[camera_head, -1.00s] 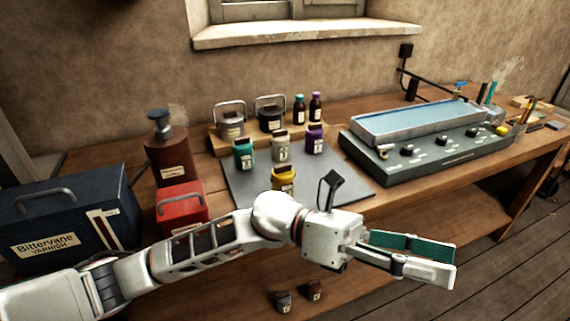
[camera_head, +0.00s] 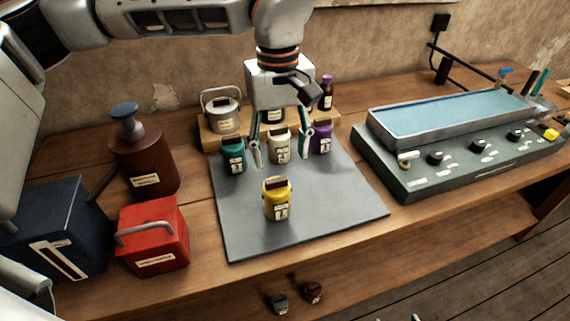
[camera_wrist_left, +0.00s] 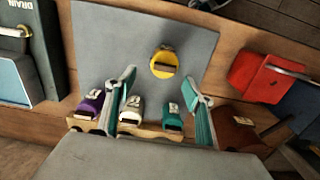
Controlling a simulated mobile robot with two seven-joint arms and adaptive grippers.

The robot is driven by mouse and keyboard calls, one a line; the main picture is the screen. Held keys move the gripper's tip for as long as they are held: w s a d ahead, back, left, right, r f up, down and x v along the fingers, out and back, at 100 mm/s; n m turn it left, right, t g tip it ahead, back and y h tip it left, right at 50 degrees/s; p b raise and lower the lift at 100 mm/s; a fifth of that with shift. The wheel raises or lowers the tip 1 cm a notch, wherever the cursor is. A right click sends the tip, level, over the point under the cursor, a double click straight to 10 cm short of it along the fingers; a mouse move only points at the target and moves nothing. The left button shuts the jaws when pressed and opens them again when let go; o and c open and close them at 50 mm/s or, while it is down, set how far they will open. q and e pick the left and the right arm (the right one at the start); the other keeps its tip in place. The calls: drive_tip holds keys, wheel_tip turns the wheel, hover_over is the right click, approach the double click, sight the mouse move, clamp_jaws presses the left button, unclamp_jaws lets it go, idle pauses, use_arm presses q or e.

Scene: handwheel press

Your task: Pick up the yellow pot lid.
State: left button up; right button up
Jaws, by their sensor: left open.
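The yellow pot (camera_head: 277,205) stands on the grey mat, and its yellow lid (camera_head: 277,184) with a dark block handle sits on top. In the left wrist view the lid (camera_wrist_left: 162,62) shows from above, beyond the fingertips. My left gripper (camera_head: 282,160) is open and points down, behind the yellow pot. In the head view its fingers show on either side of the white pot (camera_head: 280,148). In the left wrist view the white pot (camera_wrist_left: 130,112) and teal pot (camera_wrist_left: 172,118) both show between the fingers (camera_wrist_left: 160,75). Nothing is held. My right gripper is not in view.
The teal pot (camera_head: 233,155) and purple pot (camera_head: 321,138) flank the white one on the mat (camera_head: 240,225). A red box (camera_head: 155,240) and brown pump bottle (camera_head: 145,165) stand left. A blue-topped tray machine (camera_head: 450,150) stands right. The mat around the yellow pot is clear.

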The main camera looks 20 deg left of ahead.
sight(276, 179)
use_arm(q)
drive_tip(key=shift+w+a, duration=0.2)
drive_tip(key=shift+a, duration=0.1)
drive_tip(key=shift+s+f, duration=0.2)
drive_tip(key=shift+f, duration=1)
drive_tip(key=f, duration=0.4)
drive_tip(key=shift+s+a+f, duration=0.15)
drive_tip(key=shift+s+a, duration=0.05)
drive_tip(key=shift+a, duration=0.1)
drive_tip(key=shift+f, duration=0.3)
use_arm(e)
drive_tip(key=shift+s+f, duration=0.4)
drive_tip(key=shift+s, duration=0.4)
use_arm(q)
drive_tip(key=shift+c, duration=0.4)
drive_tip(key=c, duration=1)
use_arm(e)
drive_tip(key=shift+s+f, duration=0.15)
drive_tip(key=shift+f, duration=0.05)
